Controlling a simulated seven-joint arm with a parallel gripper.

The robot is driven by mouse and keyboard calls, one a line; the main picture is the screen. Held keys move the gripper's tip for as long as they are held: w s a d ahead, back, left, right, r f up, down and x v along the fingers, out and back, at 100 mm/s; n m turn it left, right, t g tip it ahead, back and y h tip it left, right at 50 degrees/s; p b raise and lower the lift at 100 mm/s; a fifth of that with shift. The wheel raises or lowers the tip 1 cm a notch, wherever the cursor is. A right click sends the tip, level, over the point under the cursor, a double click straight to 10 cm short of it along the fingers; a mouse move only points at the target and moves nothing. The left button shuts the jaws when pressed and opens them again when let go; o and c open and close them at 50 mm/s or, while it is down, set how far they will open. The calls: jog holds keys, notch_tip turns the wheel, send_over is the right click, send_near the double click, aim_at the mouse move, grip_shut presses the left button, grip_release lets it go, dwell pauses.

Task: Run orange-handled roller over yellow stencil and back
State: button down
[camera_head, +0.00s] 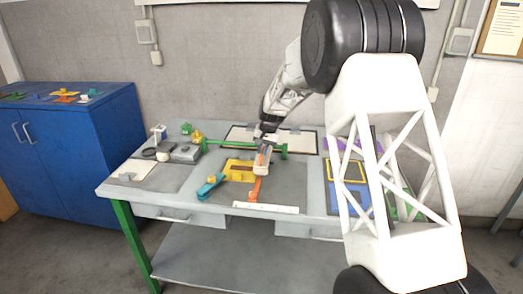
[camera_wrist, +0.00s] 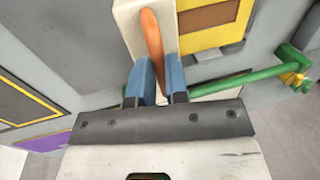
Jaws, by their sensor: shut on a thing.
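My gripper (camera_head: 265,143) is over the middle of the workbench. In the wrist view its blue fingers (camera_wrist: 157,80) are shut on the orange handle (camera_wrist: 152,45) of a roller. The pale cream body of the roller (camera_wrist: 128,18) lies beyond the fingers; the same roller shows in the head view (camera_head: 261,167). A yellow plate with a brown middle, which looks like the stencil, lies just left of the roller in the head view (camera_head: 232,163) and to its right in the wrist view (camera_wrist: 186,38). I cannot tell whether the roller touches a surface.
A green bar (camera_head: 235,145) runs behind the plate. A teal tool (camera_head: 209,187) and another orange piece (camera_head: 255,190) lie in front. A yellow-edged dark panel (camera_head: 347,179) is at the right. Small grey items (camera_head: 186,152) stand at the left. A white strip (camera_head: 265,207) lies along the front edge.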

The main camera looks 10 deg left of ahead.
jog(key=c, duration=1.1)
grip_release()
jog(key=shift+r, duration=0.1)
jog(key=shift+d+r, duration=0.25)
jog(key=shift+r, duration=1)
jog(key=shift+d+r, duration=0.25)
jog(key=shift+r, duration=1)
jog(key=shift+d+r, duration=0.25)
jog(key=shift+r, duration=1)
